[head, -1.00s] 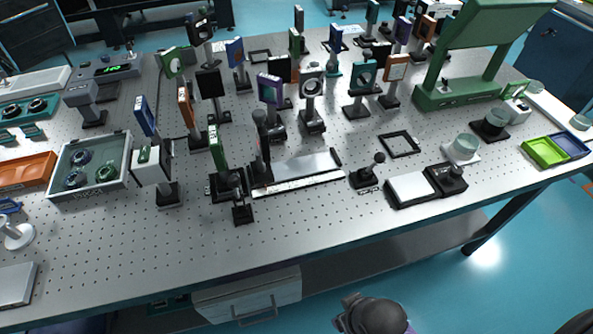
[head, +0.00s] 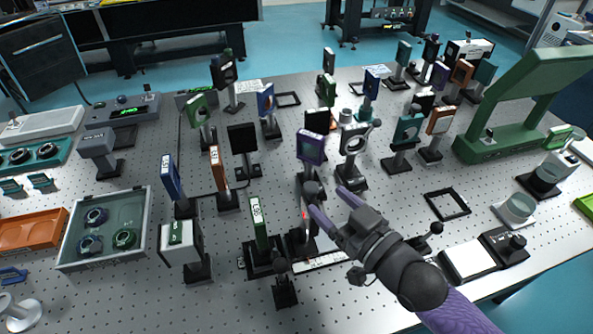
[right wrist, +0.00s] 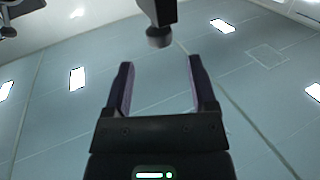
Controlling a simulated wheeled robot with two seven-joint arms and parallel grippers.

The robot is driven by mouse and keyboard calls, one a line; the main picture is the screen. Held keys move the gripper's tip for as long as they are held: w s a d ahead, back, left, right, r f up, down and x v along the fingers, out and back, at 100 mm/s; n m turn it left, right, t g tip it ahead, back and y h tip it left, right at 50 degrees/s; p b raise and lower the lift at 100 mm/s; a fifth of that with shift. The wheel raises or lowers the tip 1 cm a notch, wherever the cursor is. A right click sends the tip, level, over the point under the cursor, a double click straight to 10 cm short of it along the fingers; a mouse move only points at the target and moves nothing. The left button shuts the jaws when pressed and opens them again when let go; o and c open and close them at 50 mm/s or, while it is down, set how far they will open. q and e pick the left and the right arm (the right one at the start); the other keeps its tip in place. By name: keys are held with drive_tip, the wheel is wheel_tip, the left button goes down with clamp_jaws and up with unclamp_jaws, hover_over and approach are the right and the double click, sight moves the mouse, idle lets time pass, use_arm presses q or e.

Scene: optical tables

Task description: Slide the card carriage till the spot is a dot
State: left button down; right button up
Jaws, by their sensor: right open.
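The card carriage (head: 298,242) stands on its rail near the front middle of the table, with a dark round knob (head: 313,189) on top of its post. A small red mark (head: 304,215) shows on it; its shape is too small to tell. The rail with its white scale (head: 322,261) is partly hidden by my right arm. My right gripper (head: 326,198) is open, its purple fingers pointing at the knob from the right. In the right wrist view the knob (right wrist: 159,38) sits just beyond the fingertips, in line with the gap and not gripped. My left gripper is out of view.
A green-framed holder (head: 259,225) stands just left of the carriage, with a small black post (head: 284,288) in front. A purple-framed mount (head: 311,148) stands behind. A black square frame (head: 447,204) and white-topped block (head: 467,259) lie to the right.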

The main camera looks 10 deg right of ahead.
sight(315, 191)
drive_tip(key=b+x, duration=0.1)
drive_tip(key=x, duration=0.6)
drive_tip(key=shift+w+a+f, duration=0.1)
drive_tip(key=shift+w, duration=0.05)
clamp_jaws()
idle(1.1)
